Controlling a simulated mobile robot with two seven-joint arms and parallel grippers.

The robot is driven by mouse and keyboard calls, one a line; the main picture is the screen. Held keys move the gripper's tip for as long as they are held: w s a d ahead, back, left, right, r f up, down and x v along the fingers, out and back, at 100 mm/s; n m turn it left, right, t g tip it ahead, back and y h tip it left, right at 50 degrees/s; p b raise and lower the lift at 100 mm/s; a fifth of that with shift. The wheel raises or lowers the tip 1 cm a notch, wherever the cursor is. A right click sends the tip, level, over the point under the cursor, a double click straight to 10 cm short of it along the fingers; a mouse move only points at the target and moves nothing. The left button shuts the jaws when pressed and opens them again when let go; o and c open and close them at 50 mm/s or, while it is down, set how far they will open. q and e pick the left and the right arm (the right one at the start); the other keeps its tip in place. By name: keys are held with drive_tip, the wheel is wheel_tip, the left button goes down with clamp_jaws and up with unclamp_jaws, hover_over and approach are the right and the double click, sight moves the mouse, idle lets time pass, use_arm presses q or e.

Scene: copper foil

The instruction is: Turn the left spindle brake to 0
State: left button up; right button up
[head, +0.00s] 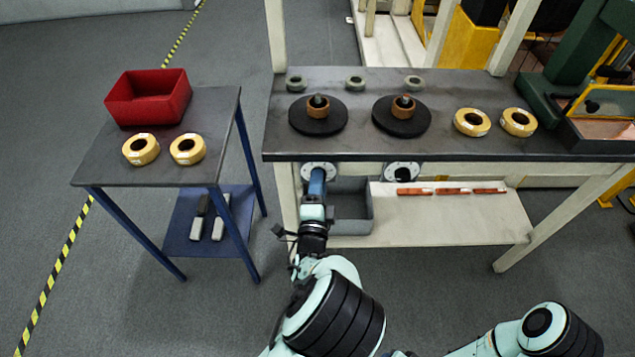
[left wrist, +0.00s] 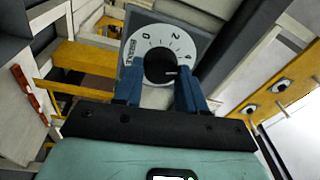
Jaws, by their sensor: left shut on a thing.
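The left spindle brake is a white round dial (head: 319,170) under the front edge of the workbench. In the left wrist view the dial (left wrist: 139,72) carries a BRAKE label and the figures 0, 2 and 4. Its black knob (left wrist: 158,62) has a pale mark at the right side, a little below the 4 and away from the 0. My left gripper (head: 317,182) reaches up to the dial. Its blue fingers (left wrist: 160,88) are shut on the knob, one on each side. The right spindle brake (head: 402,171) is free. My right gripper is out of view.
The workbench (head: 460,90) carries two black spindles (head: 318,115) (head: 401,117), several rolls and rings. A grey bin (head: 352,208) and red bars (head: 452,190) are on the shelf below. A side table (head: 105,165) with a red bin (head: 148,97) stands left.

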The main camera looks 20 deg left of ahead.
use_arm(q)
drive_tip(key=shift+r+n+g+y+b, duration=0.2)
drive_tip(key=shift+n+y+b, duration=0.5)
drive_tip(key=shift+n, duration=3.6)
drive_tip(key=shift+f+n+g+y+b, duration=0.1)
drive_tip(key=shift+n+g+y+b, duration=0.45)
drive_tip(key=shift+n, duration=3.75)
drive_tip(key=shift+r+n+g+y+b, duration=0.15)
drive_tip(key=shift+n+y+b, duration=0.65)
drive_tip(key=shift+n, duration=3.5)
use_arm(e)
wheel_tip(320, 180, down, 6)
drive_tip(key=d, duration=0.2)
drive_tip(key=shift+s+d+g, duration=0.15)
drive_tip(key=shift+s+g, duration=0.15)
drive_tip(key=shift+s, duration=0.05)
use_arm(q)
drive_tip(key=shift+d, duration=0.1)
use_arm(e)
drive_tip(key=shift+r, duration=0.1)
use_arm(q)
drive_tip(key=o, duration=1.1)
drive_tip(key=shift+c, duration=0.2)
